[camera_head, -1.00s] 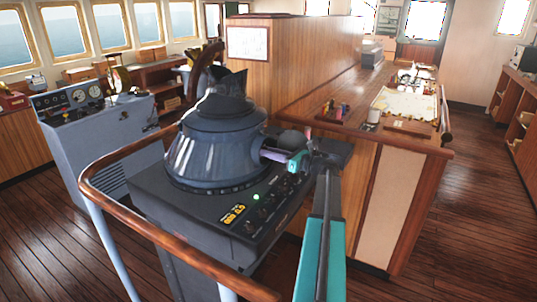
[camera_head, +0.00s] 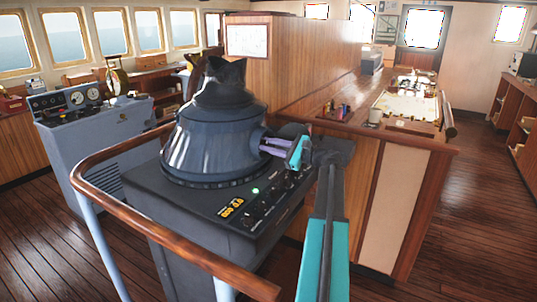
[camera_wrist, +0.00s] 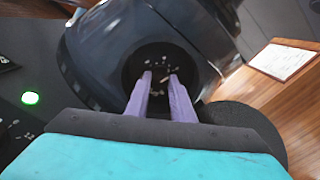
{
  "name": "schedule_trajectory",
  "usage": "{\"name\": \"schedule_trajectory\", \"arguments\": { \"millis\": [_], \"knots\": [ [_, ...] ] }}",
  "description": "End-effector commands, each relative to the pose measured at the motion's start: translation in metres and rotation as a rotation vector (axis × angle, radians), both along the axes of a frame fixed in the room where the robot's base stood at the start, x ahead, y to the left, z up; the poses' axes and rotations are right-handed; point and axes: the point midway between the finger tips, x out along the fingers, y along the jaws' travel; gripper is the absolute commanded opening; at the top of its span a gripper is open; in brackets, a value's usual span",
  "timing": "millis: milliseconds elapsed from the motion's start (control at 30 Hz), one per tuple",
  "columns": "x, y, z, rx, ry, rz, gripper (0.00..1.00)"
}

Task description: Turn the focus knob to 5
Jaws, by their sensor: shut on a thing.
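A dark radar console stands in the middle of the head view, with a conical viewing hood (camera_head: 212,135) on top. My gripper (camera_head: 264,144) reaches in from the right, and its two purple fingers meet the hood's right side. In the wrist view, my gripper (camera_wrist: 161,78) has its fingers a small gap apart, shut on a small dark knob at the centre of a round black dial (camera_wrist: 140,66) with white marks. I take this to be the focus knob. The fingers mostly hide it, and its pointer and numbers cannot be read.
The console's front panel (camera_head: 262,212) has several small knobs, a green light (camera_head: 255,190) and a yellow readout (camera_head: 230,208). A wooden handrail (camera_head: 125,215) curves around the console's left and front. A wooden chart table (camera_head: 420,143) stands to the right.

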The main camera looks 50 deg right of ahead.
Motion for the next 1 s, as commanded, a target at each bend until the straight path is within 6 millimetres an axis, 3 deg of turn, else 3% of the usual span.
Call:
{"name": "schedule_trajectory", "arguments": {
  "millis": [400,900,933,1000],
  "knots": [
    [-0.0001,0.0005,-0.0019,-0.210,-0.050,0.002,0.00],
    [0.0002,0.0009,-0.0003,-0.233,-0.056,0.002,0.00],
    [0.0002,0.0010,-0.0003,-0.233,-0.056,0.002,0.23],
    [0.0003,0.0010,-0.0003,-0.233,-0.055,0.002,0.35]
  ]
}}
